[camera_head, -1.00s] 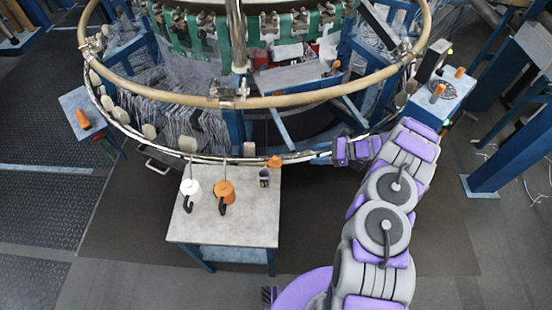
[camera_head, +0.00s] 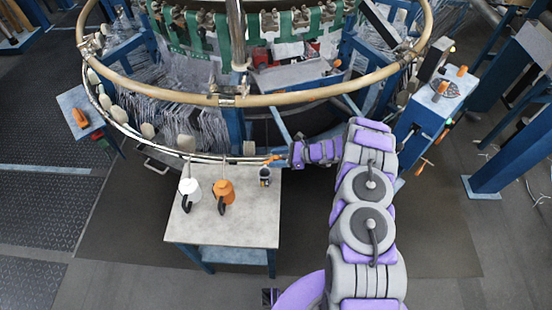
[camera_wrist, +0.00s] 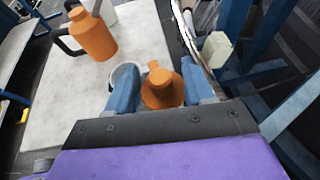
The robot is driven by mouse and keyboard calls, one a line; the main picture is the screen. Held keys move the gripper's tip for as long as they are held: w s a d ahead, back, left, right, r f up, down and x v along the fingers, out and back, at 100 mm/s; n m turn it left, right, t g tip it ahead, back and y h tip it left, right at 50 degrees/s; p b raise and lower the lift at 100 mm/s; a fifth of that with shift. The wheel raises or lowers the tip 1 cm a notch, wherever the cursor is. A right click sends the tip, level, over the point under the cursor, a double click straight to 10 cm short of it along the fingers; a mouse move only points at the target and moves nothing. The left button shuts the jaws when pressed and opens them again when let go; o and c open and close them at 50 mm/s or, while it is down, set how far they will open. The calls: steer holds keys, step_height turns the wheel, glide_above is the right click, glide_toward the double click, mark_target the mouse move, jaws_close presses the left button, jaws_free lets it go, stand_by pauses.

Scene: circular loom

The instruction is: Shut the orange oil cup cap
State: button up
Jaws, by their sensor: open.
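The oil cup (camera_head: 265,177) is a small grey cup at the back right corner of the small table. Its orange cap (camera_head: 272,160) stands open beside the cup's mouth, on the side towards the loom. In the wrist view the orange cap (camera_wrist: 161,92) lies between the two blue fingers of my gripper (camera_wrist: 160,84). The fingers are spread, with gaps beside the cap; contact is not clear. The cup's pale rim (camera_wrist: 121,70) is partly hidden behind the left finger. In the head view my gripper (camera_head: 283,160) reaches the cap from the right.
The small table (camera_head: 240,230) also carries a white oil can (camera_head: 190,187) and an orange oil can (camera_head: 224,190), left of the cup. The loom's metal ring (camera_head: 215,158) passes close behind the cup. The table's front is clear.

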steer(key=shift+a+f, duration=0.15)
steer(key=shift+a, duration=0.2)
steer(key=shift+c, duration=0.2)
jaws_close()
